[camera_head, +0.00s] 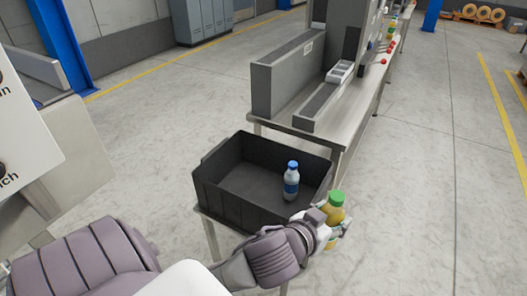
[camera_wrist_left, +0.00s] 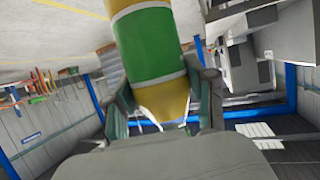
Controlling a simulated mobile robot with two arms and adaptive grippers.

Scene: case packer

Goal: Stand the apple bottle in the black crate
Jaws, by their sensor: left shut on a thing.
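The apple bottle (camera_head: 336,204), yellowish with a green cap, is held upright in my left gripper (camera_head: 326,228) at the right end of the black crate. In the left wrist view the bottle (camera_wrist_left: 151,45) shows a green band between the two fingers (camera_wrist_left: 165,110), which are shut on it. The black crate (camera_head: 240,205) stands open on a stand. In the head view the bottle appears beside the crate's right wall, and its lower part is partly hidden by the gripper. My right gripper is not in view.
A blue-capped bottle (camera_head: 291,182) stands inside the crate toward its right side. The left part of the crate floor is clear. A metal conveyor table (camera_head: 345,133) with a grey machine (camera_head: 285,80) stands behind the crate. Open floor lies to the right.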

